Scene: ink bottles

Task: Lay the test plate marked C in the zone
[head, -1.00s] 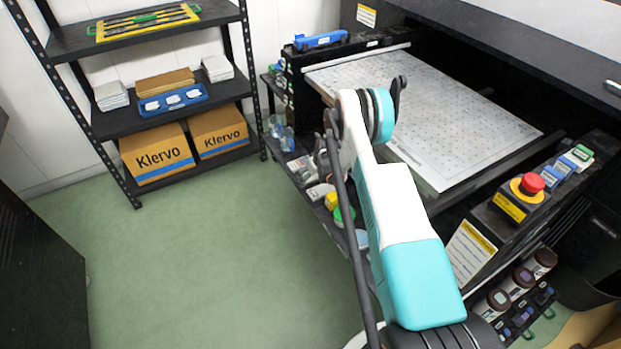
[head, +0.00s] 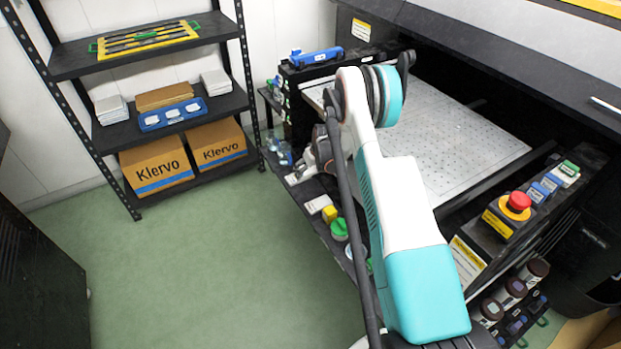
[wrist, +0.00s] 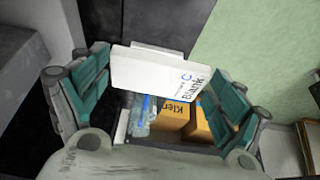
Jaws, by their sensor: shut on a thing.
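The test plate marked C (wrist: 155,75) is a white plate with a blue "C" and the word "Blank" near its right end. In the wrist view it lies between the two teal-padded fingers of my gripper (wrist: 163,71), which is shut on it. The plate is held in the air, tilted in the picture. In the head view my own arm hides most of the gripper and the plate. No marked zone can be told for certain in these frames.
The perforated flatbed (head: 460,135) lies right of my arm. A red stop button (head: 518,201) stands on its front panel. A low black ledge with bottles, including a green-capped one (head: 339,229), runs beside the arm. A shelf with Klervo boxes (head: 156,165) stands left. Green floor (head: 220,260) is clear.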

